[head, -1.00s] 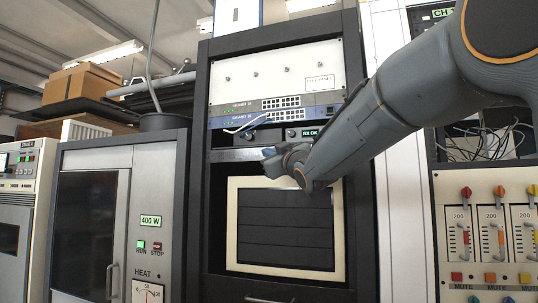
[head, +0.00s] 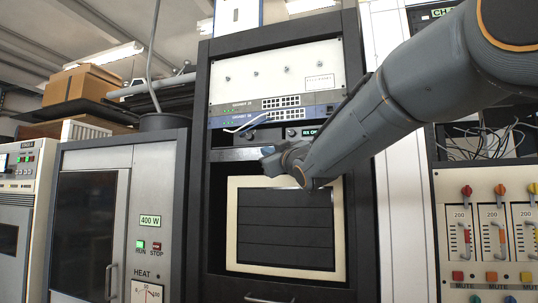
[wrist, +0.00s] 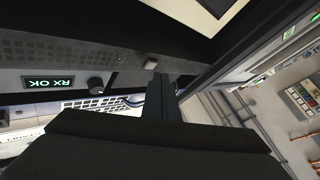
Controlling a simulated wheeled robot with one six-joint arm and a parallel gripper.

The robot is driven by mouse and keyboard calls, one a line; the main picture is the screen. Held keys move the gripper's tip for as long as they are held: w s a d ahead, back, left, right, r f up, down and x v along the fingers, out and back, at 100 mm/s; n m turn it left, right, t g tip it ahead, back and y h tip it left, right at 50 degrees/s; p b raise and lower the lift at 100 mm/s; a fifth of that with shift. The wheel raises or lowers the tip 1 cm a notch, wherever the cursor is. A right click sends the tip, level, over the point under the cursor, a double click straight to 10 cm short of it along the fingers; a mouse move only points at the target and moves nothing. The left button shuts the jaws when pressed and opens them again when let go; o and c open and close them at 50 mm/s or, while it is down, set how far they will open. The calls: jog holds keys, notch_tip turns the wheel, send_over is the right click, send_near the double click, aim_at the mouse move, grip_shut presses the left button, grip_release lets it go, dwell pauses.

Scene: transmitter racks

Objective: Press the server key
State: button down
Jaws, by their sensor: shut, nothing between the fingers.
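A small grey square key (wrist: 151,63) shows in the wrist view on a dark panel strip, just past the fingertips; I take it for the server key, though no label is readable. My gripper (wrist: 161,82) is shut and empty, its fingertips close to this key. I cannot tell whether they touch it. In the head view my gripper (head: 268,158) is in front of the grey server front (head: 235,155), below the switch units. The key cannot be made out there.
An RX OK display (wrist: 62,82) and a dark knob (wrist: 95,85) sit beside the strip. A cream-framed dark panel (head: 286,225) is below my gripper. Switch units with a looped white cable (head: 240,128) are above. A fader panel (head: 490,230) stands at right.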

jog(key=s+b, duration=0.1)
jog(key=s, duration=0.1)
jog(key=s+a+b, duration=0.2)
jog(key=s, duration=0.1)
jog(key=shift+s, duration=0.3)
dwell(0.4)
jog(key=s+d+f+m+g+h, duration=0.1)
jog(key=d+f+m+g+h, duration=0.2)
jog(key=f, duration=1)
jog(key=s+d+f+m+g+h, duration=0.1)
jog(key=d+f+g+h, duration=0.3)
jog(key=f, duration=1)
jog(key=s+d+f+m+g, duration=0.15)
jog(key=d+f, duration=0.45)
jog(key=f, duration=0.7)
jog(key=s+d+f+m+g, duration=0.1)
jog(key=s+d+f+g, duration=0.1)
jog(key=s+f, duration=0.6)
jog(key=s+d+f+m+g+h, duration=0.1)
jog(key=s+f+g, duration=0.3)
jog(key=s+f, duration=0.4)
jog(key=s+d+f+m+g, duration=0.2)
jog(key=s+d+f+g, duration=0.2)
jog(key=s+f, duration=0.5)
jog(key=shift+s+m, duration=0.35)
jog(key=shift+s, duration=0.2)
